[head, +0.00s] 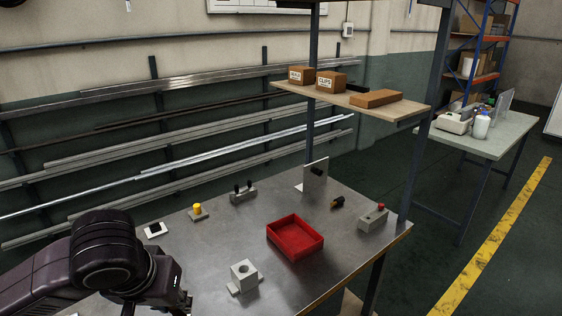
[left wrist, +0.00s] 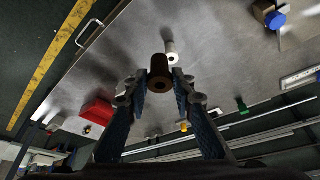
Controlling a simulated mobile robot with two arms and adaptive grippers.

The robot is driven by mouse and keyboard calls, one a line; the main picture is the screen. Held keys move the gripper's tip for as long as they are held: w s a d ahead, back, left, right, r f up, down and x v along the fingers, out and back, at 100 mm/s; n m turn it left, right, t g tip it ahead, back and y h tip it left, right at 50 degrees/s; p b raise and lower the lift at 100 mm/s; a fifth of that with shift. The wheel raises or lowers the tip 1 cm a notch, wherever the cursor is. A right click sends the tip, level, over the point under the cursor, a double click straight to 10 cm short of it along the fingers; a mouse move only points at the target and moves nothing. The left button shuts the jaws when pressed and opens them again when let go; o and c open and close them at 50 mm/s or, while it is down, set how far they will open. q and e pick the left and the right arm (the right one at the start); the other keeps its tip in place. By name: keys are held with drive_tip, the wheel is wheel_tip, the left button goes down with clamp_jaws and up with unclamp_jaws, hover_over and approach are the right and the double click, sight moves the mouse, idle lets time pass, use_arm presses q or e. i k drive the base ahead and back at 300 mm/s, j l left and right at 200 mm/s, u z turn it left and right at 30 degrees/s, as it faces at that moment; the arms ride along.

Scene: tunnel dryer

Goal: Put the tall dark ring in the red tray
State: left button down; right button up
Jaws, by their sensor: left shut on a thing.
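The tall dark ring (left wrist: 159,66) is a dark brown hollow cylinder. In the left wrist view it sits between the two fingertips of my left gripper (left wrist: 159,82), which is shut on it. The ring appears held clear of the metal table, though the exact height is hard to tell. In the head view my left arm is at the lower left, and its fingers and the ring are hidden or out of frame. The red tray (head: 294,240) is empty and lies on the table to the right of my left arm. It also shows in the left wrist view (left wrist: 98,112).
A grey block with a hole (head: 244,276) stands in front of the tray. A yellow-knobbed fixture (head: 198,211), a two-peg block (head: 243,193) and a red-buttoned block (head: 373,218) stand around it. An upright plate (head: 315,175) and shelf (head: 352,99) are behind.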

sight(294, 241)
drive_tip(key=i+j, duration=0.1)
drive_tip(key=i, duration=0.65)
drive_tip(key=z, duration=1.15)
